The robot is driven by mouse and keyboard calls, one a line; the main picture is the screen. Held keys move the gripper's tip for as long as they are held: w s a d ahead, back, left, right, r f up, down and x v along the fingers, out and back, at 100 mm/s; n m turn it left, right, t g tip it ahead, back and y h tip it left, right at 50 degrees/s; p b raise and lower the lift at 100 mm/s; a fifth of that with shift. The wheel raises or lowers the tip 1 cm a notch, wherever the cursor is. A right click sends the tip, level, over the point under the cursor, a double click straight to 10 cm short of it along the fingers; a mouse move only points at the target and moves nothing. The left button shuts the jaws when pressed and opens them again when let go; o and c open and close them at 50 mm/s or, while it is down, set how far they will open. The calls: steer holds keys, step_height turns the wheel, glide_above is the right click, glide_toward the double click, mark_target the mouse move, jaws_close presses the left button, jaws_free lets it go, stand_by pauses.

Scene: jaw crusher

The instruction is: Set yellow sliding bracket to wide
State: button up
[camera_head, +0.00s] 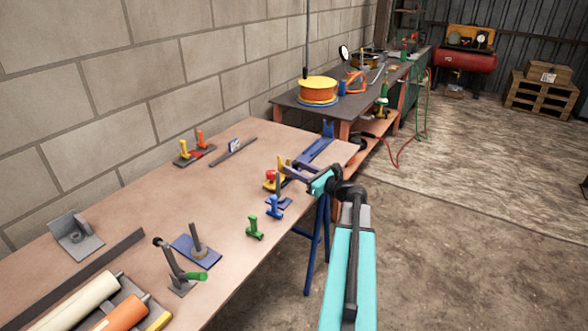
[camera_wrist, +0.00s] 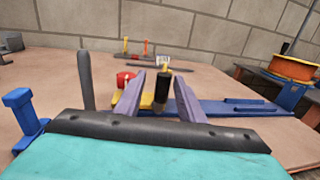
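The yellow sliding bracket (camera_head: 281,168) stands near the right end of the workbench, beside a blue rail (camera_head: 316,151). In the wrist view, its yellow base (camera_wrist: 132,99) shows partly behind my left finger, and an upright post with a black grip (camera_wrist: 162,90) and yellow top shows between my fingers. My gripper (camera_head: 292,171) is at the bracket, partly covering it in the head view. In the wrist view, my gripper (camera_wrist: 161,80) has its two purple-grey fingers apart, one on each side of the post. I cannot tell whether either touches it.
A red knob (camera_head: 271,174) sits just left of the bracket. Blue (camera_head: 275,207) and green (camera_head: 254,228) clamps stand near the bench's front edge. A blue plate with a post (camera_head: 197,250) lies farther left. The workbench (camera_head: 130,205) is clear in its middle.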

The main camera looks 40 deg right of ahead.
steer(key=s+d, duration=0.1)
steer(key=s, duration=1.2)
steer(key=shift+b, duration=0.3)
steer(key=shift+s, duration=0.2)
